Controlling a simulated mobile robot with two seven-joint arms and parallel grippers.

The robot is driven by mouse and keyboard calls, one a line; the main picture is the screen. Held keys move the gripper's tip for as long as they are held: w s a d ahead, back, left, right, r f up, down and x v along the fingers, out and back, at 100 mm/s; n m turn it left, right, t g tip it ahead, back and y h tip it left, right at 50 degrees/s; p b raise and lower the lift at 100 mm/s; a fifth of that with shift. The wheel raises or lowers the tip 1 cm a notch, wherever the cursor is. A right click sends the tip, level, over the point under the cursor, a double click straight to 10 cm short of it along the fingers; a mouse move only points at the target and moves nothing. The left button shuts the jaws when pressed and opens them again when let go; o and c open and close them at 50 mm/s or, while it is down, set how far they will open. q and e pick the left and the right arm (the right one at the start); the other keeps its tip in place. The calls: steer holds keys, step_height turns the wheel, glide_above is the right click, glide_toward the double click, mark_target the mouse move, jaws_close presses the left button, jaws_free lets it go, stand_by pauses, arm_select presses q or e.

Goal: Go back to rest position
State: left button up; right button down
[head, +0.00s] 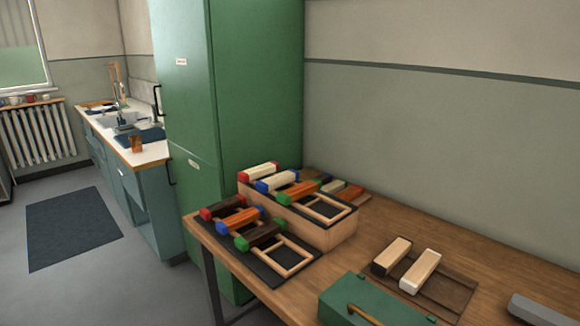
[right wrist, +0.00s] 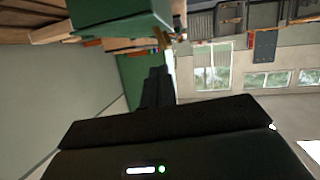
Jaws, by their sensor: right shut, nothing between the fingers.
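In the head view the wooden table (head: 400,220) carries a black lower mat (head: 263,264) with several colour-capped bars, such as a dark one with red ends (head: 222,207), and an empty wooden frame (head: 287,256). A raised wooden block (head: 335,234) behind it holds more bars, such as a cream one with red ends (head: 258,172), and another empty frame (head: 326,206). Two pale blocks (head: 397,252) (head: 420,272) lie on a brown board (head: 452,294). My right gripper (right wrist: 157,80) shows dark in the right wrist view, shut and empty, clear of the bars. My left gripper is out of view.
A green case (head: 350,295) with a handle stands at the table's front edge. A grey object (head: 535,310) lies at the right. A tall green cabinet (head: 225,90) stands behind the table's left end. The table's back right is clear.

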steer(key=s+a+f+m+g+h+p, duration=0.1)
steer(key=s+a+f+m+h+p, duration=0.2)
steer(key=s+a+f, duration=0.4)
steer(key=a+f+m+h, duration=0.1)
steer(key=a+f, duration=0.4)
steer(key=f, duration=0.1)
steer(key=shift+f+g+p, duration=0.3)
steer(key=shift+p, duration=0.05)
